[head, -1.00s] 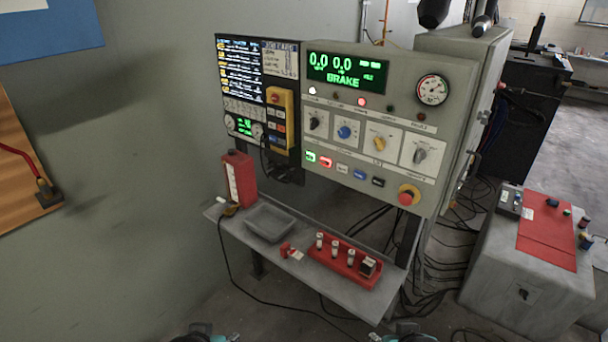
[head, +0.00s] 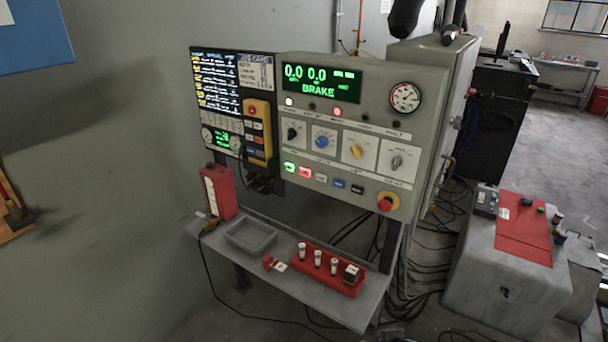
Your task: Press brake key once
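The control panel (head: 340,115) stands in the middle of the head view. Its green display (head: 320,84) reads 0.0 0.0 and BRAKE. Below the knobs runs a row of keys: a lit green key (head: 289,167), a lit red key (head: 305,172), a pale key (head: 321,178), a blue key (head: 339,183) and a dark key (head: 357,189). Their labels are too small to read, so I cannot tell which is the brake key. A red stop button (head: 386,203) sits at the lower right. Neither gripper shows in the view now.
A grey shelf (head: 215,247) below the panel holds a grey tray (head: 251,236), a red rack (head: 328,270) and a red box (head: 218,192). A yellow pendant (head: 258,125) hangs left of the keys. Cables lie on the floor. A grey block (head: 480,265) stands at right.

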